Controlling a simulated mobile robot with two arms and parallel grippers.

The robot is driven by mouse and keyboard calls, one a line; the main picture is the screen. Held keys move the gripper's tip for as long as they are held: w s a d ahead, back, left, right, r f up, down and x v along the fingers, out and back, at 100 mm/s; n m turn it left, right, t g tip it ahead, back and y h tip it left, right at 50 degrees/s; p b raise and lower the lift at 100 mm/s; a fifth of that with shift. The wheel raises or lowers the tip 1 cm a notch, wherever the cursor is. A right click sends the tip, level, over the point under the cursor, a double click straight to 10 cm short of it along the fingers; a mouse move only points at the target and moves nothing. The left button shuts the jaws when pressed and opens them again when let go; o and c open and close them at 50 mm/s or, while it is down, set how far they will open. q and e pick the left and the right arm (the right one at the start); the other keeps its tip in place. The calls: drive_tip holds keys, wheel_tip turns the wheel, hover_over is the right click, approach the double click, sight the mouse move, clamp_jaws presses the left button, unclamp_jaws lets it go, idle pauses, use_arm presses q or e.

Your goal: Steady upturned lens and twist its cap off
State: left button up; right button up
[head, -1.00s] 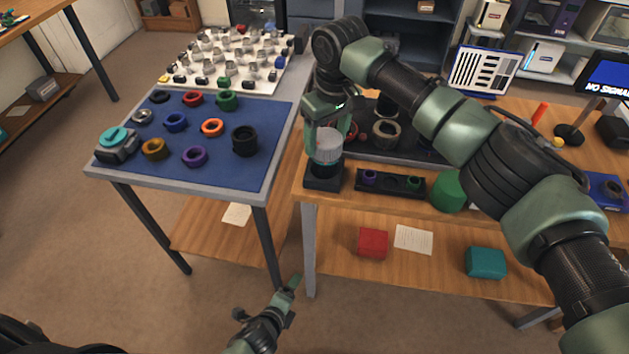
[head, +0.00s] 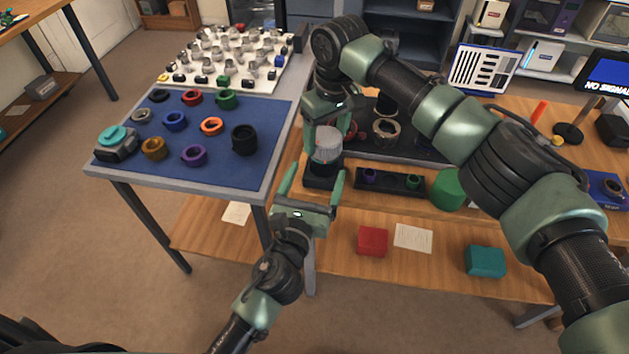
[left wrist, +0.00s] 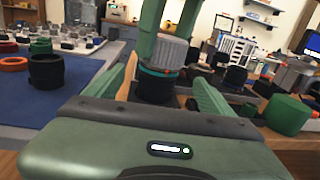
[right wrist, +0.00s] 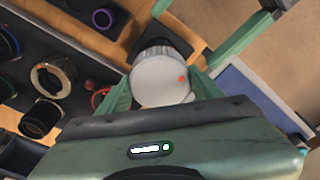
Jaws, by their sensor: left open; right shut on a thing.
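The upturned lens stands upright, with its light grey ribbed cap (head: 327,144) on top and its black body (left wrist: 155,88) below, over a dark square stand (head: 318,181). A thin teal-and-orange band shows under the cap in the left wrist view. My right gripper (right wrist: 162,88) comes from above and is shut on the cap, a finger on each side. An orange-red dot marks the cap's pale round face. My left gripper (head: 313,181) is open, low on the near side. Its fingers point at the black body, one either side, with visible gaps in the left wrist view.
A dark tray with small rings (head: 391,183) and a green cylinder (head: 448,189) sit right of the stand. A blue mat (head: 215,175) with coloured rings covers the left table. A red box (head: 373,241) lies on the lower shelf.

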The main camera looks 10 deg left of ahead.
use_arm(q)
drive_tip(key=w, duration=0.7)
drive_tip(key=w+d, duration=0.1)
drive_tip(key=w, duration=0.3)
drive_tip(key=shift+f, duration=0.1)
drive_tip(key=shift+s, duration=0.1)
clamp_jaws()
use_arm(e)
drive_tip(key=shift+n, duration=1.3)
drive_tip(key=shift+d, duration=0.1)
drive_tip(key=shift+o, duration=0.2)
drive_tip(key=shift+n, duration=0.9)
use_arm(q)
drive_tip(key=shift+a, duration=0.15)
use_arm(e)
drive_tip(key=shift+f+n+g, duration=0.1)
drive_tip(key=shift+n+g, duration=0.2)
drive_tip(key=shift+n, duration=0.1)
drive_tip(key=shift+d, duration=0.1)
